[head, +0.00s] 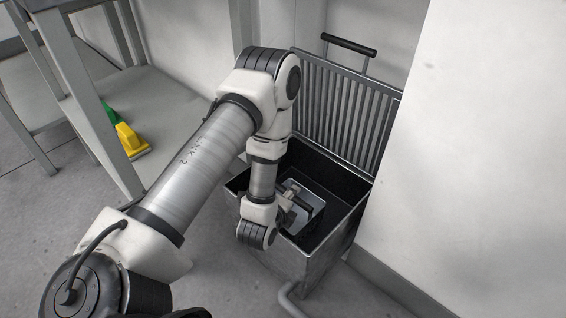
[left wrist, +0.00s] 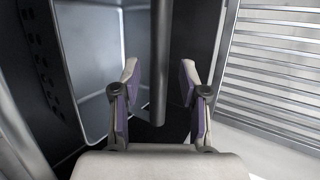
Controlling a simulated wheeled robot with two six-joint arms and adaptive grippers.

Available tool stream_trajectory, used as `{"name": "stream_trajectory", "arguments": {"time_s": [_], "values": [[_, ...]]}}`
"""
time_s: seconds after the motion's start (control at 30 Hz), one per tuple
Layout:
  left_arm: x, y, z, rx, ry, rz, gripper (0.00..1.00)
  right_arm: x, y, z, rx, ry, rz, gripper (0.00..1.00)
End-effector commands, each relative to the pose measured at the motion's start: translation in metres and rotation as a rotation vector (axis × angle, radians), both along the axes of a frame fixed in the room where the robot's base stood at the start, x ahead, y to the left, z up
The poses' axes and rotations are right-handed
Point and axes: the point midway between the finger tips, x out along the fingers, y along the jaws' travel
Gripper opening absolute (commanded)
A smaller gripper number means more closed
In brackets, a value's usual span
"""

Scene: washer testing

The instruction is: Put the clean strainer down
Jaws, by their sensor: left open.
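The strainer (head: 316,193) looks like a metal box-shaped basket with a dark bar handle. It sits low inside a dark open-topped metal bin. My left gripper (head: 290,204) reaches down into the bin at the strainer, partly hidden by its own wrist. In the left wrist view my left gripper (left wrist: 159,88) is open, with the dark bar handle (left wrist: 160,50) between its fingers and gaps on both sides. The strainer's smooth bluish inner wall (left wrist: 95,50) shows left of the handle. Its underside is hidden. My right gripper is not in view.
The bin (head: 345,205) has a tall slatted rack (head: 345,105) at its back, with a dark handle on top. White wall stands close on the right. A grey table (head: 75,90) stands left, with a yellow and green object (head: 128,138) on its lower shelf.

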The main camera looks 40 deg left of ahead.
Motion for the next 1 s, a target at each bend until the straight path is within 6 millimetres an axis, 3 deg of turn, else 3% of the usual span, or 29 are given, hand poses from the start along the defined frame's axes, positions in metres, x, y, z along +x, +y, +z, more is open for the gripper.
{"name": "stream_trajectory", "arguments": {"time_s": [0.1,0.4,1.0], "values": [[-0.026,-0.007,0.021,0.0,0.006,-0.002,0.44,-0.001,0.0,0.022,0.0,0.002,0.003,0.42],[-0.08,-0.021,0.052,0.001,0.005,-0.002,0.44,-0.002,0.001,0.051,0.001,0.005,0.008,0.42],[-0.086,-0.022,0.052,0.0,0.0,0.0,0.44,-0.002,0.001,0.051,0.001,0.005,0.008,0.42]]}}
